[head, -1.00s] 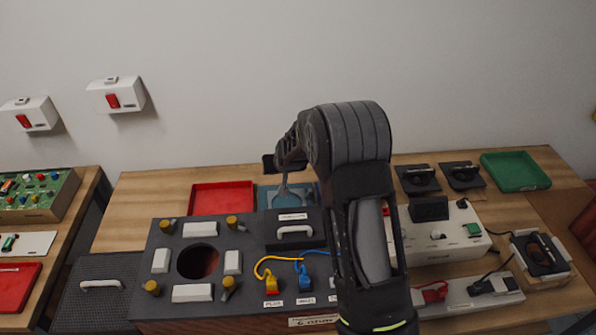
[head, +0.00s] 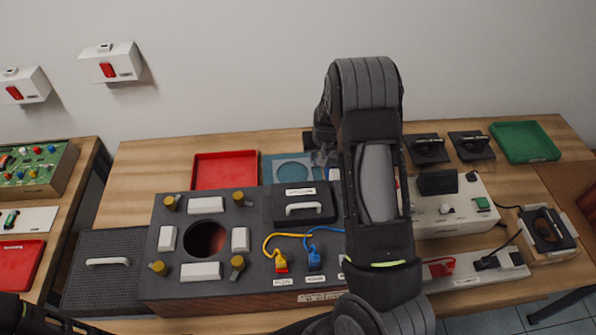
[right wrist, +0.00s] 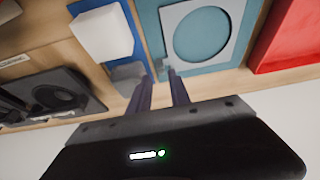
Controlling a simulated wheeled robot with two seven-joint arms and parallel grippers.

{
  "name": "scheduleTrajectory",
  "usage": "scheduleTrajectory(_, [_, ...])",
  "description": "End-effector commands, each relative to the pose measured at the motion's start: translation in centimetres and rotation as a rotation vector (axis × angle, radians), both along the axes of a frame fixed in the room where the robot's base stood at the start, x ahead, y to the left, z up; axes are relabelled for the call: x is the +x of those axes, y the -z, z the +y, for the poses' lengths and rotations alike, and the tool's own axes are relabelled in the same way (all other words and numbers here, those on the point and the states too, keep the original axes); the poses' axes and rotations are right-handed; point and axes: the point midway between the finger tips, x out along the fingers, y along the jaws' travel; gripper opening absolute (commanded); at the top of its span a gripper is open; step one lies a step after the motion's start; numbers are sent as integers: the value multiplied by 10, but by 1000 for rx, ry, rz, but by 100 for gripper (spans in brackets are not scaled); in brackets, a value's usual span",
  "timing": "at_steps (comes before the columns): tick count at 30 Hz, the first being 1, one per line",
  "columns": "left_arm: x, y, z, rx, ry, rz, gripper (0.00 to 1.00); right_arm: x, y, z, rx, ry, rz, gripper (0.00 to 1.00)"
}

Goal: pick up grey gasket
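The grey gasket (head: 279,168) is a flat square plate with a large round hole. It lies on a teal tray (head: 266,160) at the back of the table. In the right wrist view the gasket (right wrist: 178,60) and teal tray (right wrist: 150,25) show at the top. My right gripper (head: 324,160) is beside the tray's right side in the head view, partly hidden by my arm. In the right wrist view its two fingers (right wrist: 160,76) are apart with a narrow gap, near a corner of the gasket. Contact cannot be told. My left gripper is out of view.
A red tray (head: 224,158) sits left of the teal one. A dark box (head: 200,287) with knobs, cables and a handle (head: 303,208) stands in front. A white block (right wrist: 103,32) is on a blue surface. Dark fixtures (head: 471,145) and a green tray (head: 525,142) are to the right.

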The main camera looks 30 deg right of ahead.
Motion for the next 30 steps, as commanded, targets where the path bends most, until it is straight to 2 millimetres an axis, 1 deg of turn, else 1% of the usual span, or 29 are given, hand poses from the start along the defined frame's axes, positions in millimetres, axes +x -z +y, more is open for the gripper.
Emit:
scheduleTrajectory(7, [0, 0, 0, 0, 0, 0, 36, 1, 0, 0, 0, 0, -1, 24])
scheduleTrajectory(10, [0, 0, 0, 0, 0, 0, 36, 2, 5, 0, 0, 0, 1, 24])
scheduleTrajectory(13, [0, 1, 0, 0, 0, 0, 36, 5, 15, -2, 2, 1, 1, 24])
scheduleTrajectory(18, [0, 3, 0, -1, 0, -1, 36, 14, 40, -7, 1, 1, 2, 24])
scheduleTrajectory(21, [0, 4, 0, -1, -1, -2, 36, 18, 47, -8, 1, 1, -1, 24])
scheduleTrajectory(30, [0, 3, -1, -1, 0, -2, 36, 19, 48, -8, 1, 1, -1, 24])
